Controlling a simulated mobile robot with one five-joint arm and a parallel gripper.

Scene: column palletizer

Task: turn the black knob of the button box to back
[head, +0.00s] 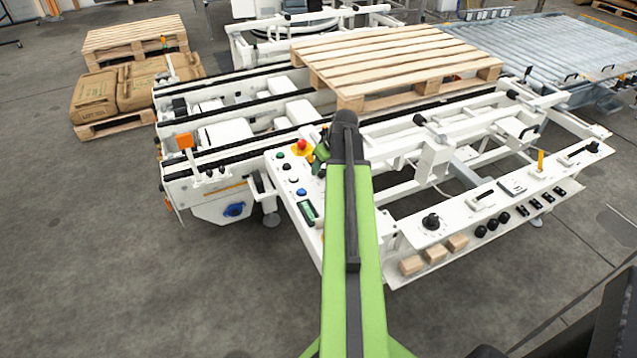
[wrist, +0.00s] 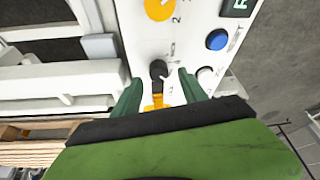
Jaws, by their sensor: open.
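The black knob (wrist: 158,69) stands on the white panel of the button box (wrist: 140,38) in the wrist view. My gripper (wrist: 159,79) is open, with one green finger on each side of the knob. I cannot tell whether either finger touches it, and its pointing direction is too small to read. In the head view the button box (head: 285,173) sits at the near end of the white conveyor frame. My gripper (head: 321,157) is over its right edge there, and the knob cannot be made out behind my arm.
A blue button (wrist: 217,39) and a white button (wrist: 207,75) are right of the knob. A yellow round control (wrist: 158,9) is above it. A red button (head: 302,144) stands near my gripper. A wooden pallet (head: 395,55) lies behind.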

